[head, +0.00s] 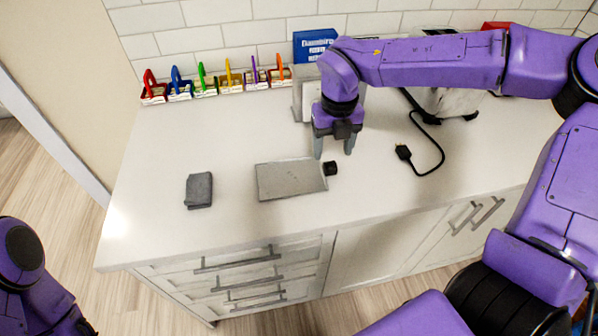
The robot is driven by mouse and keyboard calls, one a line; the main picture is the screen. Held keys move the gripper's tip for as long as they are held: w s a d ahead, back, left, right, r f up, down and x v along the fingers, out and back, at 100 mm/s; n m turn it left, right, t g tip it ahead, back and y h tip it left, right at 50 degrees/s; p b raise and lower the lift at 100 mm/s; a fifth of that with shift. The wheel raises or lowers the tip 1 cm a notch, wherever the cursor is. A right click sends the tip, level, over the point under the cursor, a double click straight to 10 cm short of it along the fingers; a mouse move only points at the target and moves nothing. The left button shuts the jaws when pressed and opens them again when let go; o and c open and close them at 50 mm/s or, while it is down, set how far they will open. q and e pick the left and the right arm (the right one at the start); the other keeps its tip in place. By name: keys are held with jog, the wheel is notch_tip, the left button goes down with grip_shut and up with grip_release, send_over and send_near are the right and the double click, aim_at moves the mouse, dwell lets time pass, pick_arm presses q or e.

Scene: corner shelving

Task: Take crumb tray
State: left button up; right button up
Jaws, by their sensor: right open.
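The crumb tray (289,180) is a flat grey metal plate lying on the white counter near its front edge. A small black knob (330,169) sits at its right end. My right gripper (334,154) points down above the counter, close to the tray's right end and the knob. Its two fingers are apart with nothing visible between them. Whether a finger touches the tray or knob I cannot tell. Of my left arm, only a part shows at the lower left edge; its gripper is out of view.
A folded grey cloth (199,190) lies left of the tray. A black plug and cord (428,157) lie to the right, by a metallic appliance (447,103) partly hidden by my arm.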

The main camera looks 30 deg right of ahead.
aim_at(330, 165)
jog(key=f, duration=0.3)
jog(key=shift+s+a, duration=0.15)
jog(key=shift+a, duration=0.15)
jog(key=shift+s+d+f, duration=0.1)
jog(key=shift+s+f, duration=0.05)
jog(key=shift+f, duration=0.3)
jog(key=c, duration=1.2)
jog(key=shift+o, duration=0.2)
